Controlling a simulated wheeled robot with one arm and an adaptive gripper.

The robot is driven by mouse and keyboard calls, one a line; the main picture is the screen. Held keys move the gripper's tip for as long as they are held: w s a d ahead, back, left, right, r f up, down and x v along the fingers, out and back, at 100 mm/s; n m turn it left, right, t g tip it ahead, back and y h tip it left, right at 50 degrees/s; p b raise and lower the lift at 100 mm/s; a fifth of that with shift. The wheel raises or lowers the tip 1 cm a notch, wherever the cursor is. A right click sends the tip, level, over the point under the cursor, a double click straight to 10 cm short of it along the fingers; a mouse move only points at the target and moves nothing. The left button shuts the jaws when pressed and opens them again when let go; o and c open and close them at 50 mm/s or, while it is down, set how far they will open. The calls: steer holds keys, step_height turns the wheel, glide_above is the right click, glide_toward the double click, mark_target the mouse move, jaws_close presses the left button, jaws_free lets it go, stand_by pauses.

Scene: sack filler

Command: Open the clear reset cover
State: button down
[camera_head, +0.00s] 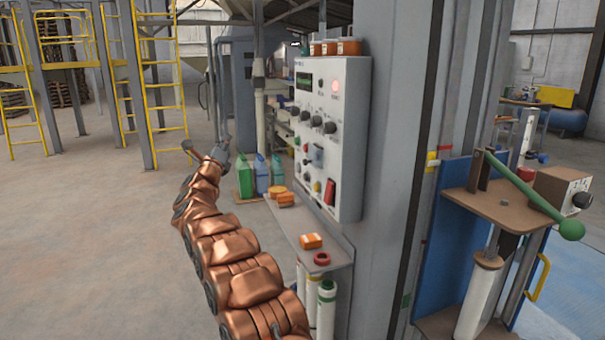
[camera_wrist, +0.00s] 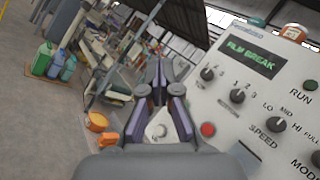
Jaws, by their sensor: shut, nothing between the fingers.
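A grey control panel (camera_head: 345,98) faces left on a column, and its sloping face fills the right of the wrist view (camera_wrist: 222,112). A small bluish-grey, partly see-through piece (camera_head: 316,156) below the knobs looks like the reset cover; whether it is shut is too small to tell. A dark rectangle (camera_wrist: 246,156) in the wrist view is probably the same piece, partly hidden by my gripper. My gripper (camera_wrist: 161,80) is shut and empty, left of the panel and apart from the cover. It also shows in the head view (camera_head: 221,151).
Several black knobs, a red button (camera_wrist: 208,129) and a lit display (camera_wrist: 250,57) are on the panel. A narrow shelf (camera_head: 285,222) below carries orange items. Green and blue jugs (camera_head: 245,178) stand behind. A press with a green lever (camera_head: 525,185) is at right. Floor at left is clear.

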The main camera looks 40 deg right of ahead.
steer(key=s+d+f+m+g+h, duration=0.65)
steer(key=m+g, duration=0.25)
steer(key=m, duration=0.3)
steer(key=m+g+h+b, duration=0.1)
steer(key=m+g+h, duration=0.1)
steer(key=m+g, duration=0.85)
glide_toward(311, 164)
steer(key=shift+y, duration=0.25)
steer(key=p+x, duration=0.1)
steer(key=x, duration=0.1)
steer(key=p+x, duration=0.1)
steer(key=x, duration=0.1)
steer(key=w+p+x, duration=0.1)
steer(key=x, duration=0.2)
steer(key=shift+f, duration=0.1)
